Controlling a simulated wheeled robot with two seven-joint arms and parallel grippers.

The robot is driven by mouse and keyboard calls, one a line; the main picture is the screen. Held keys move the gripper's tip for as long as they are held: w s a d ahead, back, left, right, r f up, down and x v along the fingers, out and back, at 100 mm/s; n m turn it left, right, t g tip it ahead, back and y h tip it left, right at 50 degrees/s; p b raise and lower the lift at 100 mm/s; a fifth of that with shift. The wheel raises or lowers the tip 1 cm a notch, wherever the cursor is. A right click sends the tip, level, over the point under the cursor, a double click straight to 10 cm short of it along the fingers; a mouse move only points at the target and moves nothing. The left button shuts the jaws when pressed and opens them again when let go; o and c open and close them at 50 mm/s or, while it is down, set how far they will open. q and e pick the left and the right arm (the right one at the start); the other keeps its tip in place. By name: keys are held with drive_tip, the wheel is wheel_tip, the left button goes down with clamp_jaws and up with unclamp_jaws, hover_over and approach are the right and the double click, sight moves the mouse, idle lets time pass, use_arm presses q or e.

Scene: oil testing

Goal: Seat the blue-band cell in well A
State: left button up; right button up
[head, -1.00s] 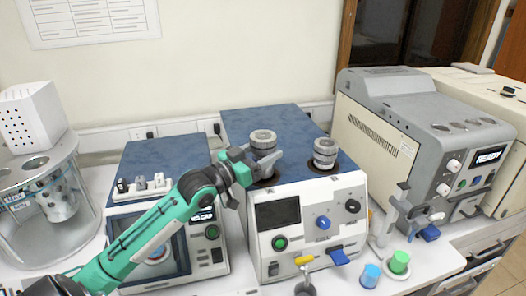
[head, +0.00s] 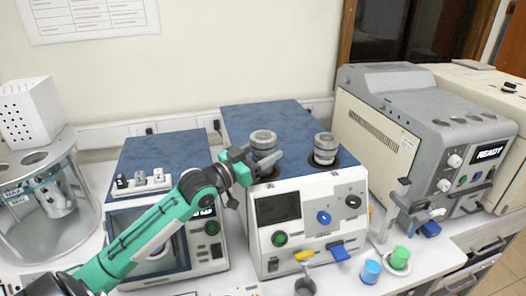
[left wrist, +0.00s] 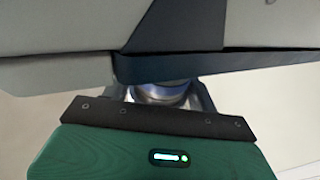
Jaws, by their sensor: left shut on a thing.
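My left gripper (head: 266,166) is shut on a grey metal cell (head: 263,142), which it holds upright at the left well of the middle blue-topped machine (head: 258,115). The gripper hides most of the well, so I cannot tell how deep the cell is. In the left wrist view, the held cell (left wrist: 160,93) is a silvery cylinder with a bluish band, partly hidden by the gripper. A second grey cell (head: 325,148) stands upright in the dark right well of the same machine. I cannot read any well letters. My right gripper is not in view.
A grey machine reading READY (head: 430,125) stands to the right. A blue cup (head: 371,271) and a green-topped item (head: 400,256) stand in front. A glass vessel (head: 45,225) is at far left.

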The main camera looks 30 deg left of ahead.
use_arm(q)
drive_tip(key=shift+f+b, duration=0.65)
drive_tip(key=shift+f, duration=0.6)
drive_tip(key=o, duration=1.2)
drive_tip(key=shift+o, duration=0.2)
drive_tip(key=shift+f, duration=0.15)
drive_tip(key=shift+s, duration=0.15)
drive_tip(key=shift+s+a+f, duration=0.15)
drive_tip(key=shift+s, duration=0.05)
drive_tip(key=b+v, duration=0.4)
drive_tip(key=v, duration=0.9)
drive_tip(key=shift+b, duration=0.4)
